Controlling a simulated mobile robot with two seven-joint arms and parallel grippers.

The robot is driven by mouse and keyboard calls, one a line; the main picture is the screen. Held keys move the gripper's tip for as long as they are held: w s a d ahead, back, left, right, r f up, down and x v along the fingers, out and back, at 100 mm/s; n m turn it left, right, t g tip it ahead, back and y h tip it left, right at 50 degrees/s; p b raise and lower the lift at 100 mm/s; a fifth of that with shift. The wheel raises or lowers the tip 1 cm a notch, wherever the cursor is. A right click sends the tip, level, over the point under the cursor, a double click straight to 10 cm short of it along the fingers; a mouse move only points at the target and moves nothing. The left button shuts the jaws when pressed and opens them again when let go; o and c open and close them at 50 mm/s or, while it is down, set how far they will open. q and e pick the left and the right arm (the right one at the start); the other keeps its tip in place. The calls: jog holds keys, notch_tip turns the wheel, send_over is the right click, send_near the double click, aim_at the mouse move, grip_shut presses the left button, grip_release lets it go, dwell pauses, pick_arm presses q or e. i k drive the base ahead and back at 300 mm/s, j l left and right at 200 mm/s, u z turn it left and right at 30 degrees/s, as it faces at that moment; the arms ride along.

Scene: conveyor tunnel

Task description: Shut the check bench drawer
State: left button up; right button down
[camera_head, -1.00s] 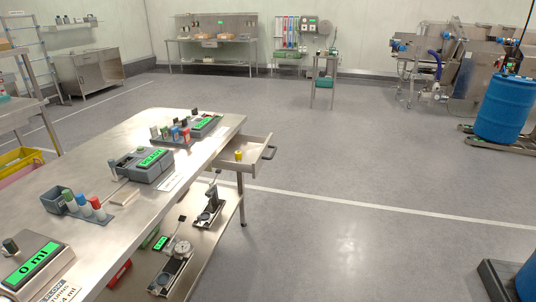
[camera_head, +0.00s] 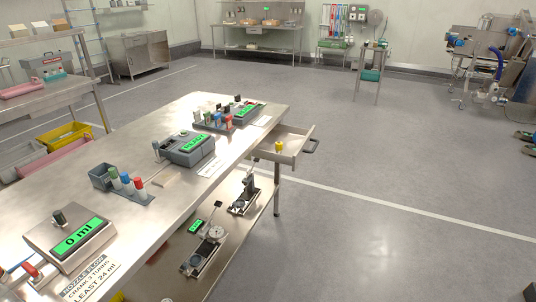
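The check bench (camera_head: 205,177) is a long steel table running from the lower left to the middle of the head view. Its drawer (camera_head: 293,157) stands pulled out to the right at the bench's far end. A dark handle (camera_head: 311,146) is on the drawer's outer front. A small yellow object (camera_head: 279,146) sits inside the drawer. Neither of my grippers is in view.
Devices with green displays, including a "0 ml" unit (camera_head: 70,243), and small colored bottles (camera_head: 126,181) stand on the bench top. Instruments (camera_head: 204,250) sit on the lower shelf. The grey floor (camera_head: 390,225) right of the bench is clear.

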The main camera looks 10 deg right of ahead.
aim_at(296, 142)
jog(key=i+l+u, duration=0.55)
jog(key=i+l, duration=0.65)
jog(key=l, duration=0.25)
